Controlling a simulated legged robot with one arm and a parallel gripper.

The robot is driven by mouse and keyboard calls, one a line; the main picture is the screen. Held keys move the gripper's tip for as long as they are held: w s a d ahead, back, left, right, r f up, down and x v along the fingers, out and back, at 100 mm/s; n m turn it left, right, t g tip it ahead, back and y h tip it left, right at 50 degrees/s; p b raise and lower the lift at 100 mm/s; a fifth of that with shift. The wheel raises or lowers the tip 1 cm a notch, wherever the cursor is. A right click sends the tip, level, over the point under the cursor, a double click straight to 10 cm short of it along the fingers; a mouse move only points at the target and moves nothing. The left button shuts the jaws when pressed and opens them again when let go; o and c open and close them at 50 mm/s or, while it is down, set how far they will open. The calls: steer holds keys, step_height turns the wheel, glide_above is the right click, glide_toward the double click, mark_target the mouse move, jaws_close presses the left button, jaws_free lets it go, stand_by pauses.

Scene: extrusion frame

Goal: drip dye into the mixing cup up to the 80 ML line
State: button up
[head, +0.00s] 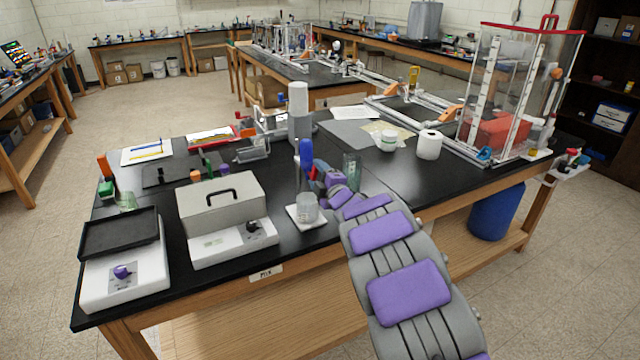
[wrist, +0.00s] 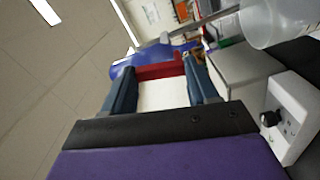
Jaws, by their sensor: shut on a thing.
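The mixing cup (head: 307,207) is clear and stands upright on a small white plate (head: 292,215) near the table's front edge. Its lines and any dye level are too small to read. My gripper (head: 314,179) is just above and behind the cup, shut on a blue-bulbed dropper (head: 306,153). The bulb points up in the head view; the dropper's tip is hard to make out. In the wrist view, the blue bulb (wrist: 125,67) shows beyond my gripper's fingers (wrist: 160,78), with a red piece across them. A translucent cup (wrist: 280,22) shows at upper right.
Left of the cup stand a white device with a grey handled box (head: 222,205) and another with a dark tray (head: 118,232). A greenish glass cylinder (head: 351,168) is close to the right of my gripper.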

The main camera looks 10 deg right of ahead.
steer(key=shift+s+a+f+n, duration=0.1)
steer(key=shift+a+f+n, duration=0.1)
steer(key=shift+n, duration=0.9)
steer(key=shift+a+f+n, duration=0.1)
steer(key=shift+f+n, duration=0.05)
steer(key=shift+n, duration=0.15)
steer(key=o, duration=1.1)
steer(key=shift+a+r, duration=0.1)
steer(key=shift+r, duration=0.1)
steer(key=shift+c, duration=0.2)
steer(key=shift+s, duration=0.1)
steer(key=p+v, duration=0.3)
steer(key=v, duration=1.4)
